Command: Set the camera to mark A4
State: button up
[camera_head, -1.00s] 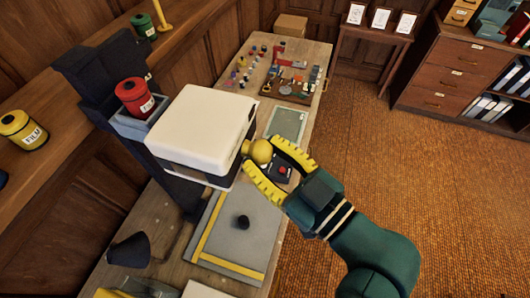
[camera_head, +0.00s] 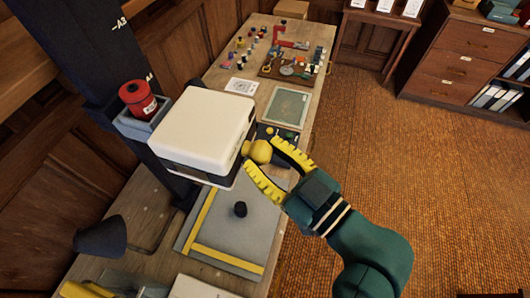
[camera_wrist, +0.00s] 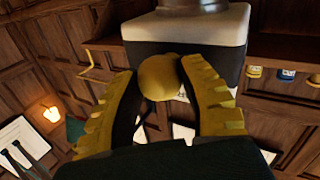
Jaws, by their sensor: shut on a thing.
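The camera is a white-topped box (camera_head: 205,122) with a dark lower part, on a carriage on a dark upright column (camera_head: 85,60). A mark A3 (camera_head: 121,24) shows high on the column, above the carriage. Another pale mark (camera_head: 149,77) sits just above the carriage, too small and partly hidden to read. A round yellow knob (camera_head: 261,152) sticks out of the box's right side. My gripper (camera_head: 258,160) is shut on the knob, one yellow finger on each side; the wrist view also shows the knob (camera_wrist: 159,76) between the fingers.
A red film canister (camera_head: 138,98) rides on the carriage's tray. Below the box lies a grey baseboard (camera_head: 225,230) with yellow strips and a dark knob. A dark lamp-like shade (camera_head: 102,238) stands at left. A green mat (camera_head: 286,107) and small parts lie farther along the bench.

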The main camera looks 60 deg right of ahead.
jog(key=o, duration=1.3)
jog(key=shift+r, duration=0.1)
jog(key=s+a, duration=0.2)
jog(key=s, duration=0.9)
jog(key=shift+s+a, duration=0.15)
jog(key=shift+s, duration=0.2)
